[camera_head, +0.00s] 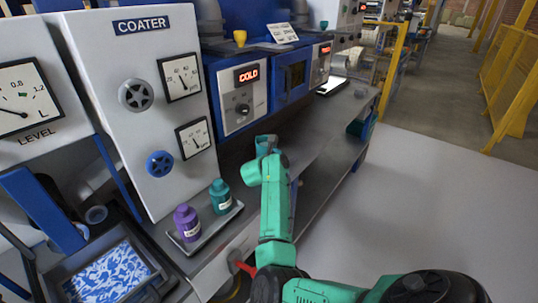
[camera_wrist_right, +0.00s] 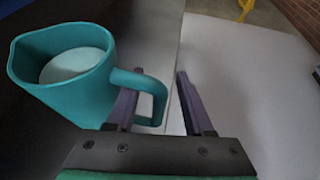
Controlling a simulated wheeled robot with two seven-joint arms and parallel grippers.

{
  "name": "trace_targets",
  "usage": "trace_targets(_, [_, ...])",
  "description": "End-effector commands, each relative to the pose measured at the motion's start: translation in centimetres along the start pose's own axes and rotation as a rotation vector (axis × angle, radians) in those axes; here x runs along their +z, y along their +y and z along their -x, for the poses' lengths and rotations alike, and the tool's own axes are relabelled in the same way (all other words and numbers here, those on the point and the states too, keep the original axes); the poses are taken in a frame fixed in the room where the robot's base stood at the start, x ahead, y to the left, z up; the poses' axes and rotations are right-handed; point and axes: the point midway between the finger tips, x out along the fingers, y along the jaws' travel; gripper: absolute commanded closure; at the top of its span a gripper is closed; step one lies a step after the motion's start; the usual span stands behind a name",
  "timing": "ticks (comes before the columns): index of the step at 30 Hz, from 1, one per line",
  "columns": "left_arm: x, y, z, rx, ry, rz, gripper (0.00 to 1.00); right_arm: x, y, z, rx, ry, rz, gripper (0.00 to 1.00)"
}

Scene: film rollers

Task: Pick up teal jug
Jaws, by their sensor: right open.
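The teal jug (camera_wrist_right: 75,88) stands on the grey bench at the left of the right wrist view, its mouth showing a pale inside. Its handle (camera_wrist_right: 160,97) reaches right, toward my gripper. In the head view the jug (camera_head: 266,142) shows just beyond the end of my right arm, partly hidden by it. My right gripper (camera_wrist_right: 157,84) is open. Its left finger shows within the handle's loop and its right finger is outside, so the handle's outer bar appears between them. I cannot tell whether either finger touches it. My left gripper is not in view.
A purple bottle (camera_head: 187,222) and a teal bottle (camera_head: 220,196) stand on a small tray (camera_head: 193,246) left of my arm. The coater panel (camera_head: 140,100) rises behind.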

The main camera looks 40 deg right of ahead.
Motion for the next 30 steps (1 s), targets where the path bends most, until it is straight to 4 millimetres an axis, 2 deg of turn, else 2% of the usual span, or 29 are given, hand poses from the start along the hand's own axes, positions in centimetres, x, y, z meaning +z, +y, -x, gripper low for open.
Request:
trace_targets(5, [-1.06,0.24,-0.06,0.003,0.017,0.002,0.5,-0.06,-0.05,-0.06,0.0,0.0,0.0,0.48])
trace_targets(8, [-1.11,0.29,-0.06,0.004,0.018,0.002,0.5,-0.05,-0.03,-0.04,0.001,0.0,0.0,0.82])
trace_targets(9, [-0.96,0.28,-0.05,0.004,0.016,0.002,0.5,-0.04,-0.03,-0.04,0.001,-0.001,0.0,0.98])
trace_targets(10, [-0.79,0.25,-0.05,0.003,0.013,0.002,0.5,-0.03,-0.03,-0.04,0.001,-0.001,0.0,1.0])
trace_targets(14, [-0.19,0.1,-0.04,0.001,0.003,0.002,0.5,0.01,-0.02,-0.03,0.001,-0.002,0.0,1.0])
trace_targets(30, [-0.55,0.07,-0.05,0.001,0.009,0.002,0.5,-0.15,-0.04,-0.04,0.0,0.001,0.002,1.0])
